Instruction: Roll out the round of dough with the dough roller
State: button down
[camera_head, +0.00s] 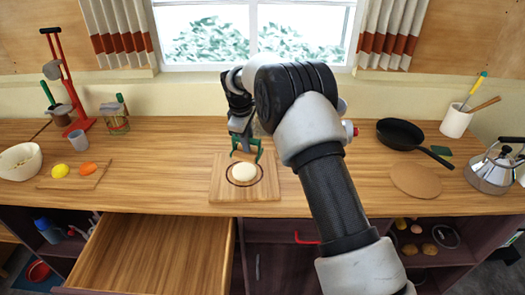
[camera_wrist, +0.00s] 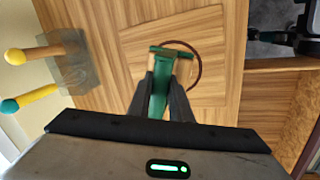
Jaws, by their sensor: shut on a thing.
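The round of dough (camera_head: 244,172) is a pale, flattish disc. It lies inside a dark ring marked on a square wooden board (camera_head: 219,187) on the counter. My gripper (camera_head: 241,132) is at the back edge of the board and is shut on the green dough roller (camera_head: 247,148). The roller is just behind the dough, and I cannot tell whether they touch. In the wrist view, my gripper (camera_wrist: 163,88) has its dark fingers on both sides of the green handle (camera_wrist: 159,100). The roller hides much of the dough there.
An open, empty wooden drawer (camera_head: 155,255) juts out below the counter. A red stand (camera_head: 75,95) and a grater (camera_head: 114,117) stand at the left. A black pan (camera_head: 400,134), a round board (camera_head: 415,181) and a kettle (camera_head: 492,170) are at the right.

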jog(key=shift+w+a+r, duration=0.1)
jog(key=shift+w+a, duration=0.1)
jog(key=shift+a, duration=0.3)
jog(key=shift+a+f+n, duration=0.2)
jog(key=shift+a+n, duration=0.05)
jog(key=shift+n, duration=0.05)
jog(key=b, duration=0.4)
send_over(246, 172)
jog(key=shift+s+a+x, duration=0.15)
jog(key=shift+x, duration=0.85)
jog(key=shift+s+a+x, duration=0.1)
jog(key=shift+s+x, duration=0.1)
jog(key=shift+x, duration=0.75)
jog(key=shift+s+a+x, duration=0.15)
jog(key=shift+x, duration=0.85)
jog(key=shift+f, duration=0.55)
jog(key=shift+w+d+f, duration=0.1)
jog(key=shift+w, duration=0.35)
jog(key=shift+w+d+f, duration=0.1)
jog(key=shift+w+d, duration=0.05)
jog(key=shift+w, duration=0.3)
jog(key=shift+s, duration=0.1)
